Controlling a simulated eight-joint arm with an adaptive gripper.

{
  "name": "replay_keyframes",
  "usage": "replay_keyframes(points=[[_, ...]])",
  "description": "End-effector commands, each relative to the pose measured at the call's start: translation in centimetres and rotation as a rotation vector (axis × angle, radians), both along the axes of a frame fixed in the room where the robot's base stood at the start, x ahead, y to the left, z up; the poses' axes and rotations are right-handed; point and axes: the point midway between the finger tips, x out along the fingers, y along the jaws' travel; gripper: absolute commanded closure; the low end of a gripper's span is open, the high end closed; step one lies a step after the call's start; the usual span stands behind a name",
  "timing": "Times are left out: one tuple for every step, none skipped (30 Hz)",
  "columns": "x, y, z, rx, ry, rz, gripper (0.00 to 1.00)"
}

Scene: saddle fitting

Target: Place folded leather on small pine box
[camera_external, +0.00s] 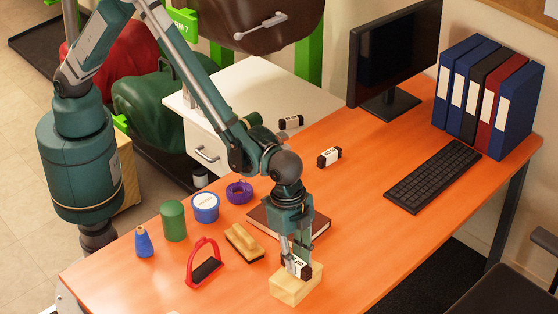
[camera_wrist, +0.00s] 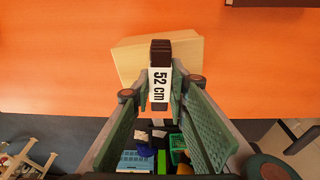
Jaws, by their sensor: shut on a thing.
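The folded leather (camera_external: 296,266) is a small dark brown piece with a white label. The label reads 52 cm in the wrist view (camera_wrist: 160,86). My gripper (camera_external: 299,254) is shut on it and points down over the small pine box (camera_external: 290,291). In the wrist view, the box (camera_wrist: 127,62) shows behind the leather, and my fingers (camera_wrist: 160,92) sit on both sides of the label. The leather is over the box's top; I cannot tell whether it touches it. My gripper hides part of the leather.
A brown book (camera_external: 262,218), brush (camera_external: 244,242), red stirrup (camera_external: 204,264) and green cylinder (camera_external: 173,221) stand near the box. The desk right of the box is clear.

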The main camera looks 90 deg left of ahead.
Motion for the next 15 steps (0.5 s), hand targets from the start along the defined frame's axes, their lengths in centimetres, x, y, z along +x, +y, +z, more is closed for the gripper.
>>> replay_keyframes(points=[[0.01,-0.01,-0.09,0.000,0.000,0.000,0.97],[0.01,-0.01,-0.10,0.000,0.000,0.000,0.97],[0.01,-0.01,-0.09,0.000,0.000,0.000,0.97],[0.01,-0.01,-0.08,0.000,0.000,0.000,0.97],[0.01,-0.01,-0.07,0.000,0.000,0.000,0.97],[0.01,-0.01,-0.07,0.000,0.000,0.000,0.97],[0.01,-0.01,-0.07,0.000,0.000,0.000,0.97],[0.01,-0.01,-0.08,0.000,0.000,0.000,0.97],[0.01,-0.01,-0.12,0.000,0.000,0.000,0.97],[0.01,-0.01,-0.18,0.000,0.000,0.000,0.97],[0.02,-0.01,-0.26,0.000,0.000,0.000,0.97],[0.01,-0.01,-0.37,0.000,0.000,0.000,0.97],[0.01,-0.01,-0.44,0.000,0.000,0.000,0.97],[0.02,-0.02,-0.41,0.000,0.000,0.000,0.80],[0.02,-0.02,-0.37,0.000,0.000,0.000,0.75]])
